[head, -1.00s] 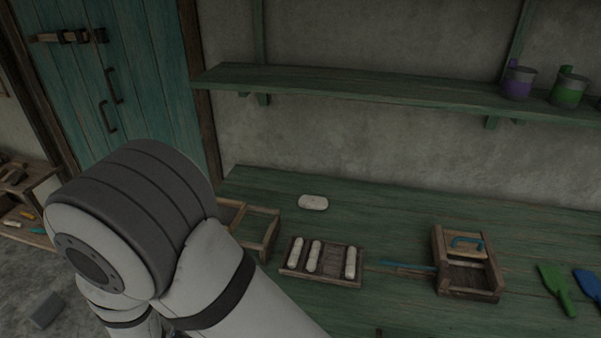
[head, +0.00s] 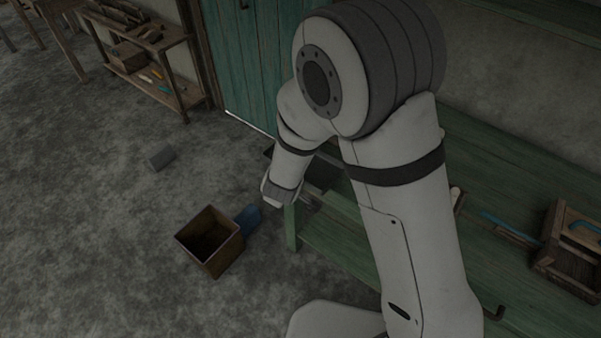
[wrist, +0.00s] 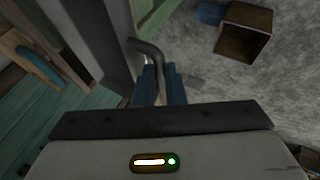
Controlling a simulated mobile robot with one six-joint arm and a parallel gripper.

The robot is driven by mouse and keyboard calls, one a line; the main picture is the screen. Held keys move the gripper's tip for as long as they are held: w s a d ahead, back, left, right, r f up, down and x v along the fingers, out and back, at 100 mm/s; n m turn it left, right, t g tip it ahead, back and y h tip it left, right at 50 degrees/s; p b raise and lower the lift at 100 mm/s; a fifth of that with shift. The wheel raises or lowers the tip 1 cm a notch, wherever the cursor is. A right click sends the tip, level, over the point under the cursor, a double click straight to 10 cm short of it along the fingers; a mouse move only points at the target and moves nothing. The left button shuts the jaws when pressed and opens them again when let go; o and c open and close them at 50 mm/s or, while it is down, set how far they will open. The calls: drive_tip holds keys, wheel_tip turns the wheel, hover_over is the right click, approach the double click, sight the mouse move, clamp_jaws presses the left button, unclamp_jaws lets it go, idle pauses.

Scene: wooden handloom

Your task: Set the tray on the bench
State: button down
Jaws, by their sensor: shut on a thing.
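A dark grey tray (head: 322,172) is partly hidden behind my arm in the head view, by the left end of the green bench (head: 520,165). In the wrist view the tray (wrist: 102,28) shows as a grey edge with a bent dark handle. My gripper (wrist: 162,72) is shut, its blue fingers on that handle. In the head view my gripper (head: 308,198) is small and dim beside the tray. The tray looks to be at the bench's edge; I cannot tell whether it touches the bench. The bench also shows at left in the wrist view (wrist: 22,125).
A wooden box with a blue handle (head: 570,255) stands on the bench at right. An open bin (head: 210,243) stands on the floor, a blue thing (head: 248,218) beside it. A grey block (head: 161,158) lies on the floor. A wooden rack (head: 150,60) stands at the back left.

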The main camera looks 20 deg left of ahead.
sight(324, 170)
drive_tip(key=w+d, duration=0.1)
drive_tip(key=w, duration=0.3)
drive_tip(key=w+d, duration=0.1)
drive_tip(key=w, duration=0.1)
drive_tip(key=shift+w+d, duration=0.15)
drive_tip(key=shift+d, duration=0.2)
drive_tip(key=f, duration=0.1)
drive_tip(key=f+b, duration=0.2)
drive_tip(key=shift+w+f, duration=0.3)
drive_tip(key=shift+f, duration=0.05)
drive_tip(key=shift+d+r, duration=0.1)
drive_tip(key=c, duration=1.5)
unclamp_jaws()
